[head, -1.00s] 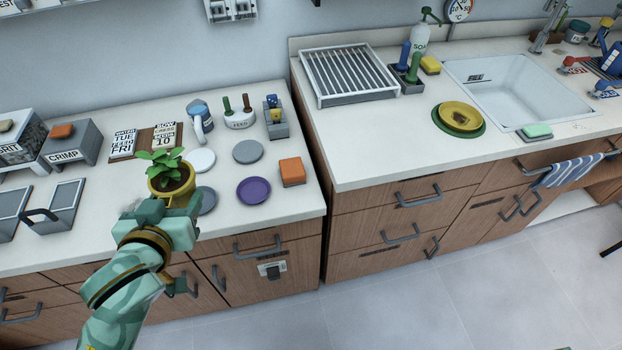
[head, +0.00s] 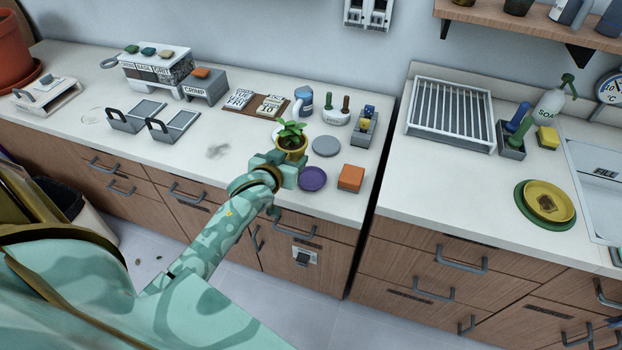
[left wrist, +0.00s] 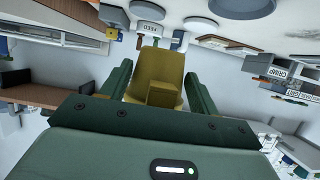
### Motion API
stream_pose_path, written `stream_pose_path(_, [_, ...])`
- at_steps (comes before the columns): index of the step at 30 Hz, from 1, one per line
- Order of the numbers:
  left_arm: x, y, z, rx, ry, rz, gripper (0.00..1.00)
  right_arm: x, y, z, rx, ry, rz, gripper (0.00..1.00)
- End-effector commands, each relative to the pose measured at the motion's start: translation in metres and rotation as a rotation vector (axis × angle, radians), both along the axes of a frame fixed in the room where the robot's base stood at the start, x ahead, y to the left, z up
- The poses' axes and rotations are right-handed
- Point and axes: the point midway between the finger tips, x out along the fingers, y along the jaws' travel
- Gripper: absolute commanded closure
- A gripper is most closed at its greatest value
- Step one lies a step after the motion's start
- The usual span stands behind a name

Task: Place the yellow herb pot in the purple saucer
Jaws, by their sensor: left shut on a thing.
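The yellow herb pot (head: 292,146) with a leafy green plant is in my left gripper (head: 287,163), at the right end of the left counter. In the left wrist view the yellow pot (left wrist: 157,72) sits between the two green fingers (left wrist: 155,92), which are shut on it. The purple saucer (head: 312,179) lies on the counter just right of and nearer than the pot, and looks empty. My gripper is beside the saucer's left edge in the picture. How high the pot is above the counter is hard to tell. My right gripper is not in view.
A grey saucer (head: 326,146) lies behind the purple one. An orange block (head: 351,178) stands to its right. A watering jug (head: 303,103) and the FEED holder (head: 336,115) stand behind. A gap (head: 390,150) separates this counter from the sink counter.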

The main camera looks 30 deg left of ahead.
Motion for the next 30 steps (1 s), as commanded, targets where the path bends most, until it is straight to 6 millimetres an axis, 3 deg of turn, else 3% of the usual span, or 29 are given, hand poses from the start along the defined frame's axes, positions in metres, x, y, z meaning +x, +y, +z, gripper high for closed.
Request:
stream_pose_path(3, [0.022,-0.014,-0.031,-0.001,0.003,-0.001,0.64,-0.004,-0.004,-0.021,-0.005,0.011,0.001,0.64])
stream_pose_path(7, [0.037,-0.024,-0.049,-0.001,0.002,-0.001,0.64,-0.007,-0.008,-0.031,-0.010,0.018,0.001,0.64])
stream_pose_path(14, [0.047,-0.030,-0.061,0.002,0.001,-0.001,0.64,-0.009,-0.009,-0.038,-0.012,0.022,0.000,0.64])
stream_pose_path(20, [0.050,-0.032,-0.095,0.002,0.003,-0.002,0.64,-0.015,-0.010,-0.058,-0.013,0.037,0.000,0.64])
stream_pose_path(30, [0.049,-0.032,-0.095,0.001,0.000,-0.001,0.64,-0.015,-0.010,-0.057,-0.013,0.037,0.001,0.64])
